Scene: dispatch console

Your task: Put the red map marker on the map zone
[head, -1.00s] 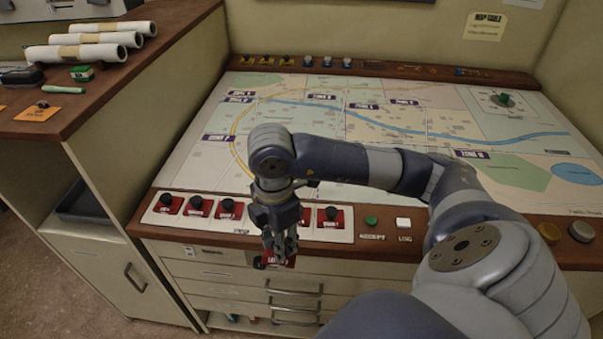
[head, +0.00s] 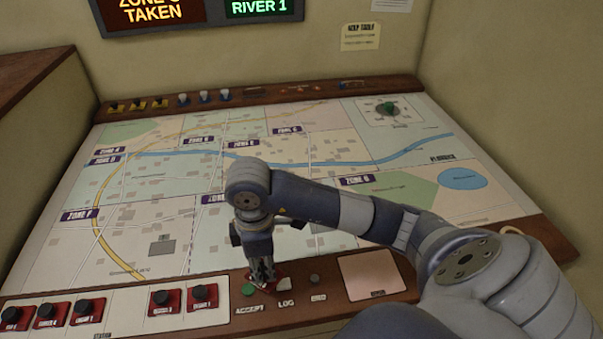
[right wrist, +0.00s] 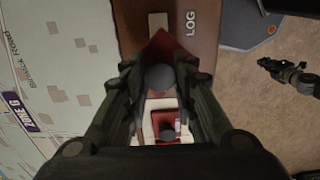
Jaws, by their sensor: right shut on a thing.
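My right gripper (head: 262,278) is shut on a red map marker (right wrist: 168,44) with a dark round knob. It holds the marker above the console's front ledge, by the ACCEPT and LOG buttons. The fingers hide much of the marker. The map (head: 180,185) lies behind the gripper, with labelled zones; a label in the middle is partly hidden by my right arm. Several other red markers (head: 87,311) with black knobs stand in the pale front strip at left. A dark gripper, seemingly my left (right wrist: 284,70), shows small over the floor in the right wrist view; its jaws are unclear.
The green accept button (head: 249,290) and pale log button (head: 284,285) are close to the right gripper. A pale square pad (head: 371,275) is on the ledge to the right. Small yellow and blue-white pieces (head: 204,96) line the back ledge. A wall display (head: 262,8) reads RIVER 1.

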